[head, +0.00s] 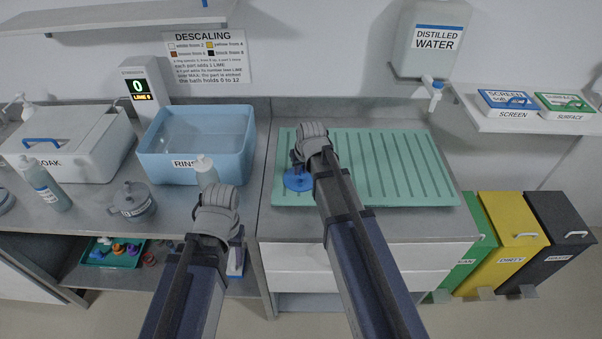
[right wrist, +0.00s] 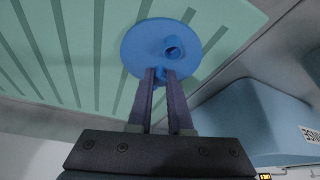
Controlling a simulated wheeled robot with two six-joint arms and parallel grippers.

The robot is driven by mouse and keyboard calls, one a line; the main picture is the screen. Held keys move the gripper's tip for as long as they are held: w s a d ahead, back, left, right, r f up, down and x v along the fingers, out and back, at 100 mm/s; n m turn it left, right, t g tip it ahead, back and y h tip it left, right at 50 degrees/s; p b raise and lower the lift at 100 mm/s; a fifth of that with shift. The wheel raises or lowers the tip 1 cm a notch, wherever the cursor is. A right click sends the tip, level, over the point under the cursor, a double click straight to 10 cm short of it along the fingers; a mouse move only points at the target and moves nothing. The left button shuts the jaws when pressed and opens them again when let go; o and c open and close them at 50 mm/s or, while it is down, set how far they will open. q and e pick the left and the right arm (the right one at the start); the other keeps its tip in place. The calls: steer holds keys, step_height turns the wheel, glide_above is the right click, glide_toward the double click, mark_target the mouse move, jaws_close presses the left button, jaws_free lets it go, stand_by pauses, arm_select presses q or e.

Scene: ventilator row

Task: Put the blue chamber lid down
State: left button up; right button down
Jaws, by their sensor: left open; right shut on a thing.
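The blue chamber lid (head: 297,182) is a round disc over the left front part of the green ribbed drying mat (head: 400,170). In the right wrist view the lid (right wrist: 145,45) shows a short round port and a stem. My right gripper (head: 302,165) is shut on the lid, its two fingers (right wrist: 161,73) closed at the stem near the disc's edge. I cannot tell whether the lid touches the mat. My left gripper (head: 212,190) is open and holds nothing visible, over the counter in front of the rinse tub; its fingers are mostly hidden.
A grey lidded pot (head: 132,202) is further left. The mat's middle and right are bare. A water tank tap (head: 433,88) hangs behind the mat.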

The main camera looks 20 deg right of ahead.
steer(key=shift+f, duration=0.15)
steer(key=c, duration=0.8)
jaws_free()
steer(key=shift+c, duration=0.2)
steer(key=shift+r, duration=0.2)
steer(key=p+v, duration=1.1)
steer(key=v, duration=0.1)
steer(key=s+a+n+g, duration=0.1)
steer(key=s+a+g, duration=0.1)
steer(key=s+a, duration=0.4)
steer(key=s+a+f+n+g+h, duration=0.1)
steer(key=s+a+n+g, duration=0.1)
steer(key=s+a, duration=0.5)
steer(key=s, duration=0.6)
steer(key=shift+a+f+g+h, duration=0.25)
steer(key=shift+g+h, duration=0.05)
steer(key=shift+g, duration=0.1)
